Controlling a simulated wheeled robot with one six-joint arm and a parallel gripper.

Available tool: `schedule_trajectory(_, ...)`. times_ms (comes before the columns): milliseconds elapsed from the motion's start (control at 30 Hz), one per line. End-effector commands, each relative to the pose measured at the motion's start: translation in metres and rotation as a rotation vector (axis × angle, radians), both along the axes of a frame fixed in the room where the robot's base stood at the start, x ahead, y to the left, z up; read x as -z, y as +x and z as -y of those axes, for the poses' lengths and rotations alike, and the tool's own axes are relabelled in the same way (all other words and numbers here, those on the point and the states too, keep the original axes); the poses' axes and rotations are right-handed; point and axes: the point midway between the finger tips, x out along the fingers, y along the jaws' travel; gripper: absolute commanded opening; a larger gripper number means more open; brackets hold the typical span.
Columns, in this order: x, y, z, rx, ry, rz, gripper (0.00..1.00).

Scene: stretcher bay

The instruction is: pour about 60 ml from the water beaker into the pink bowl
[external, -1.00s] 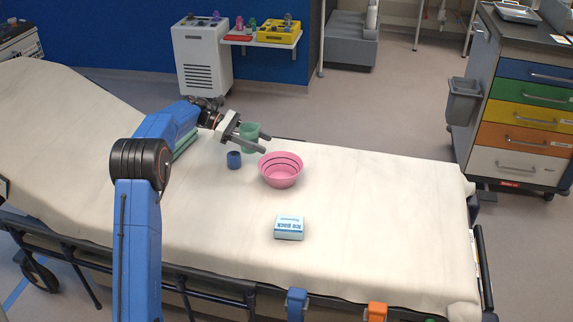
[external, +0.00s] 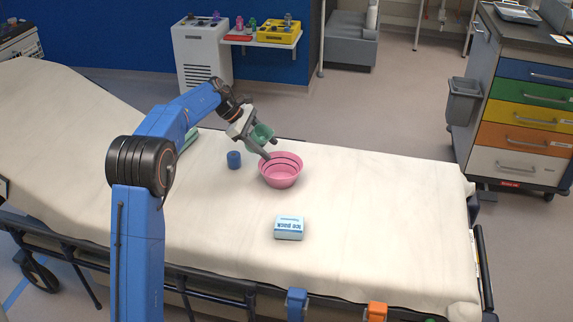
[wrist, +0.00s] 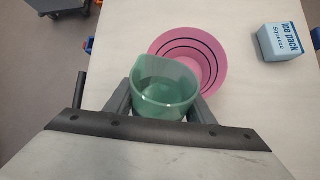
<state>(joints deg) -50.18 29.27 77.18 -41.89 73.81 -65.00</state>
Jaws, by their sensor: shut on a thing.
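The green, see-through water beaker (external: 261,136) is held in my gripper (external: 265,147), above the stretcher and at the left rim of the pink bowl (external: 280,170). The beaker is tilted toward the bowl. In the wrist view the beaker (wrist: 165,88) sits between the two fingers of my gripper (wrist: 160,104), and the pink bowl (wrist: 213,52) shows just beyond its lip, partly hidden by it. Dark lines ring the bowl's inside. I cannot make out a stream of water or the water level.
A small blue cup (external: 234,160) stands left of the bowl. An ice pack box (external: 289,228) lies in front of the bowl, also seen in the wrist view (wrist: 286,42). A green item (external: 188,138) lies behind my arm. The right side of the stretcher sheet (external: 390,210) is clear.

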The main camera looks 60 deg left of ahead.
Motion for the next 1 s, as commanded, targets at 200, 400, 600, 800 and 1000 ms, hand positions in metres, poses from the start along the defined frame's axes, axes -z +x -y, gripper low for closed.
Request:
schedule_trajectory(200, -0.006, 0.002, 0.004, 0.001, 0.131, -0.052, 0.23)
schedule_trajectory(400, -0.013, 0.001, 0.003, 0.001, 0.235, -0.096, 0.23)
schedule_trajectory(600, -0.021, 0.000, 0.000, 0.001, 0.297, -0.123, 0.23)
schedule_trajectory(800, -0.027, 0.000, -0.001, 0.000, 0.338, -0.140, 0.23)
schedule_trajectory(1000, -0.029, -0.001, -0.002, 0.000, 0.362, -0.150, 0.23)
